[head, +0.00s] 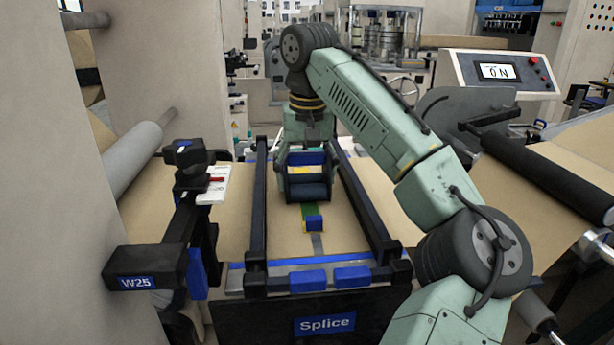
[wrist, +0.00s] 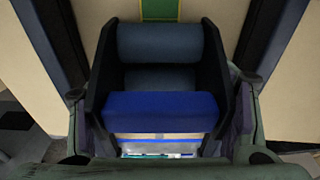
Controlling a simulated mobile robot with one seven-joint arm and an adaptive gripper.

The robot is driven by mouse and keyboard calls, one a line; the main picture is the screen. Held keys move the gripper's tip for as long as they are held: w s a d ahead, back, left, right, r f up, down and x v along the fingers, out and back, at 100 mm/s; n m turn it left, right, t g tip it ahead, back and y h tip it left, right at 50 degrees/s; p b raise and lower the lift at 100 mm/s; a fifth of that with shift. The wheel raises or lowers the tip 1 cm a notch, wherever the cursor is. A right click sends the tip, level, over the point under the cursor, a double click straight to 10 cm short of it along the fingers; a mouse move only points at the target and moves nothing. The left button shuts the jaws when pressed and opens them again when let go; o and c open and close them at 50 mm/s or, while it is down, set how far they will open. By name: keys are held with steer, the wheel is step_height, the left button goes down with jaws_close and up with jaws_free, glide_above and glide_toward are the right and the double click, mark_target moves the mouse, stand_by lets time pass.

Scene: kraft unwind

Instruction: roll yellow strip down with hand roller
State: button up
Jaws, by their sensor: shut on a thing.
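My gripper (head: 307,140) is shut on the hand roller (head: 308,188), pointing down over the splice table. The roller has black side plates, dark blue cylinders and a blue handle bar. In the wrist view the roller (wrist: 158,42) fills the middle, its blue bar between my fingers (wrist: 160,112). A green strip with narrow yellow edges (wrist: 160,10) shows beyond the roller. In the head view its green part (head: 310,211) runs out from under the roller to a small blue-and-yellow piece (head: 314,224). A yellow patch shows through the roller frame. I cannot tell whether the roller touches the strip.
Brown kraft web (head: 345,232) covers the table between two dark side rails (head: 259,200). A front bar with blue pads (head: 308,280) and a "Splice" sign (head: 325,323) close the near side. A black W25 post (head: 140,282) stands left. A control panel (head: 497,72) stands back right.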

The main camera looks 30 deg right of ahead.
steer(key=shift+w+d, duration=0.35)
steer(key=shift+w, duration=0.35)
steer(key=shift+w+d, duration=0.3)
steer(key=shift+w, duration=0.35)
steer(key=shift+d, duration=0.1)
steer(key=shift+w, duration=0.1)
steer(key=shift+w+d+r, duration=0.1)
steer(key=shift+w+d, duration=0.25)
steer(key=shift+d, duration=0.05)
